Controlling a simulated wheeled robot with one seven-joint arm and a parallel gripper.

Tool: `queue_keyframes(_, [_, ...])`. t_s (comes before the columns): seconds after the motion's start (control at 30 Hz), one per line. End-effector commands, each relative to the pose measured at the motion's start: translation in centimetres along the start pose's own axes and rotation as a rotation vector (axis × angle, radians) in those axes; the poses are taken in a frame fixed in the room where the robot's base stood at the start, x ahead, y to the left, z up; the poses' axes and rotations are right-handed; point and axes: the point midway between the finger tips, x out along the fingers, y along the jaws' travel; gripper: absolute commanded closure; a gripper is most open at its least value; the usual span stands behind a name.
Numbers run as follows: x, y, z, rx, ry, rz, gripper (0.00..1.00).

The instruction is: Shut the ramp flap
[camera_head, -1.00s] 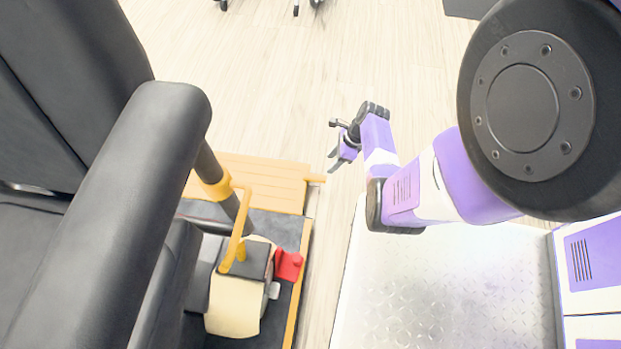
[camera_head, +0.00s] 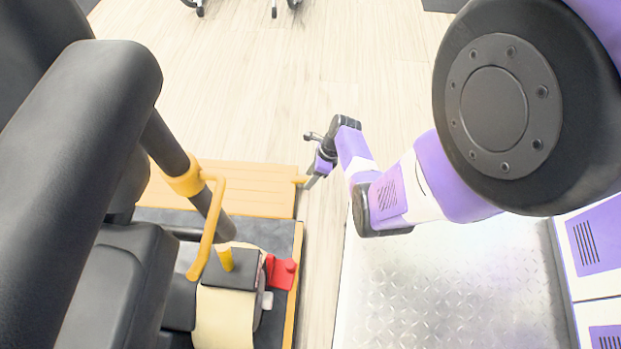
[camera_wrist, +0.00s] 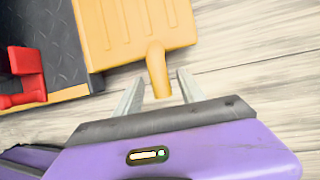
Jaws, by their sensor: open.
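The ramp flap (camera_head: 250,180) is an orange ribbed panel lying flat, or nearly so, at the far end of the scooter's dark floor. A short round peg (camera_head: 298,180) sticks out from its right side. In the wrist view the flap (camera_wrist: 130,30) fills the top, with its peg (camera_wrist: 157,70) pointing down toward my gripper. My gripper (camera_head: 309,183) is at the peg's outer end. In the wrist view my gripper (camera_wrist: 160,84) is open, with one finger on each side of the peg. Gaps show between the peg and both fingers.
The scooter's black armrest (camera_head: 90,130) and seat (camera_head: 120,285) stand at the left. A yellow lever (camera_head: 210,230), cream drum (camera_head: 225,318) and red part (camera_head: 282,272) sit near the flap.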

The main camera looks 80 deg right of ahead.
Motion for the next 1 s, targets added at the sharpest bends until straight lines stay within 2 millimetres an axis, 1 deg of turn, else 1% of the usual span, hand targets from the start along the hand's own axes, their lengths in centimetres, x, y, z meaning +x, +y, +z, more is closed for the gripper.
queue_keyframes(0.17, [-0.06,0.00,0.04,0.000,0.000,0.000,0.53])
queue_keyframes(0.2, [-0.06,0.00,0.04,0.000,0.000,0.000,0.57])
queue_keyframes(0.27, [-0.06,0.00,0.04,0.000,0.000,0.000,0.69])
queue_keyframes(0.4, [-0.06,0.00,0.03,0.000,0.000,0.000,0.96])
queue_keyframes(0.43, [-0.06,0.00,0.03,0.000,0.000,0.000,1.00])
queue_keyframes(1.0, [-0.06,0.00,0.01,0.000,0.000,0.000,1.00])
